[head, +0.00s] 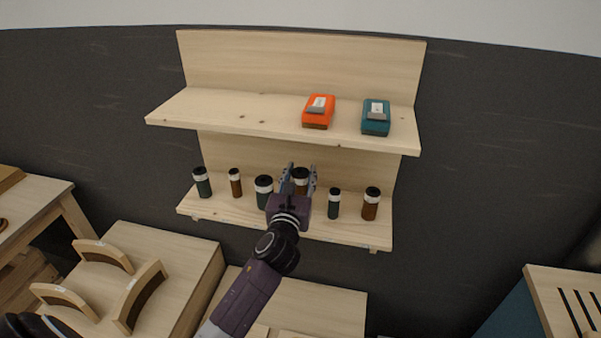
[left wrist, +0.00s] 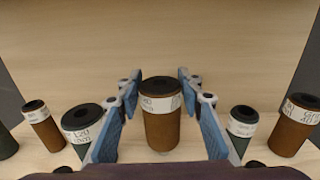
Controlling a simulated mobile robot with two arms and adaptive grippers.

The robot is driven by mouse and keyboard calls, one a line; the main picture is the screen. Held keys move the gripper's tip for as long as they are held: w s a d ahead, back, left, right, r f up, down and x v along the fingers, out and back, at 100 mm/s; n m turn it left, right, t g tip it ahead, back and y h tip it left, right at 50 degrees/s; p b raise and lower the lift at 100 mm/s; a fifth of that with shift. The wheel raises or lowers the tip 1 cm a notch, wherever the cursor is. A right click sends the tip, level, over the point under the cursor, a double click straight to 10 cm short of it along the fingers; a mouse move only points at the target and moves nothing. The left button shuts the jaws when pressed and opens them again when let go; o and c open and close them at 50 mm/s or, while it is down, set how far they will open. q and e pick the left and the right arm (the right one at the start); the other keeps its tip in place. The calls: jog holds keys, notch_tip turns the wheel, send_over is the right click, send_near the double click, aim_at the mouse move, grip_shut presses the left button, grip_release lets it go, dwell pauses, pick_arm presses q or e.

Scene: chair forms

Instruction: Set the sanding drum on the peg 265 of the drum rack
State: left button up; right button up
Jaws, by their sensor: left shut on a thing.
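Several sanding drums with dark tops and white label bands stand in a row on the lower shelf (head: 225,207). My left gripper (head: 300,180) reaches into the middle of the row. It is shut on a brown drum (head: 301,174), which stands upright between the blue-grey fingers in the left wrist view (left wrist: 160,125). A green drum (left wrist: 82,122) is just left of the fingers and another green drum (left wrist: 242,125) just right. The label numbers are too small to read surely. I cannot make out a peg marked 265. My right gripper is not in view.
The upper shelf (head: 220,110) overhangs the row and carries an orange sander (head: 319,111) and a teal sander (head: 376,117). Curved wooden pieces (head: 139,296) lie on a wooden surface at lower left. A slotted wooden top (head: 562,295) is at lower right.

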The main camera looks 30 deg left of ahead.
pick_arm(q)
jog(key=shift+f+b, duration=0.35)
jog(key=shift+f, duration=0.15)
dwell(0.6)
jog(key=shift+f+b, duration=0.4)
jog(key=shift+f, duration=0.2)
jog(key=shift+f, duration=0.35)
jog(key=o, duration=1.4)
jog(key=shift+c, duration=0.2)
jog(key=shift+s, duration=0.1)
jog(key=v, duration=1.2)
